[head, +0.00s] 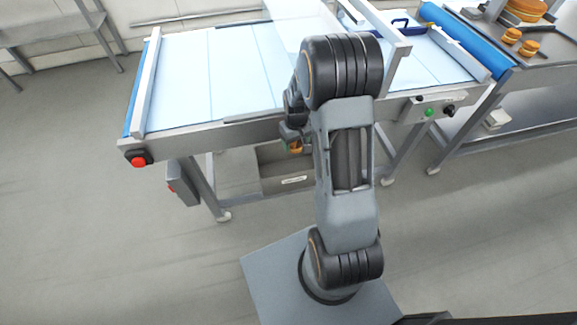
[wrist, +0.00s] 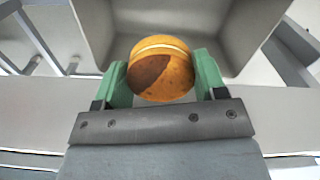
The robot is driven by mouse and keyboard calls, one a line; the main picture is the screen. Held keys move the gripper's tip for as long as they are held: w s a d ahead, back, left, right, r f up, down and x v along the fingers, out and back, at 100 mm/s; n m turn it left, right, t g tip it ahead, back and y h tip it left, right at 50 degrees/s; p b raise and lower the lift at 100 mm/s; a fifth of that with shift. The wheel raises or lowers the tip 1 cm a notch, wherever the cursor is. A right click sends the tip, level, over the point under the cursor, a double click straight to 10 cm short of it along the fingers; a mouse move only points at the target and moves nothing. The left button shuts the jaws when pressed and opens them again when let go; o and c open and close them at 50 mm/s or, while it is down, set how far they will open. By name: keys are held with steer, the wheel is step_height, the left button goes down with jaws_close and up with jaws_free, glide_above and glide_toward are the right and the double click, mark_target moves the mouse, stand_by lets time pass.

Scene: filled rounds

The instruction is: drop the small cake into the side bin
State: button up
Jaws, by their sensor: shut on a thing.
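The small cake (wrist: 161,68) is a round orange-brown cake with a pale cream line and a darker brown patch. My gripper (wrist: 160,80) is shut on it, with a green fingertip on each side. In the head view my gripper (head: 295,146) is beside the conveyor's front edge, and a little of the cake (head: 296,148) shows under it, partly hidden by my arm. The side bin (head: 285,178) is a grey-brown box with a white label, low under the conveyor. In the wrist view the bin's inside (wrist: 180,25) lies beyond the cake, which is held apart from its floor.
A table with a tray (head: 540,62) of several cakes stands at far right. Open floor lies left.

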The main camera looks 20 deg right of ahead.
steer(key=shift+a+f+b, duration=0.2)
steer(key=shift+f+b, duration=1.6)
steer(key=shift+f, duration=0.95)
steer(key=o, duration=0.7)
steer(key=shift+o, duration=0.2)
steer(key=shift+r, duration=0.1)
step_height(320, 180, up, 14)
steer(key=shift+f, duration=0.15)
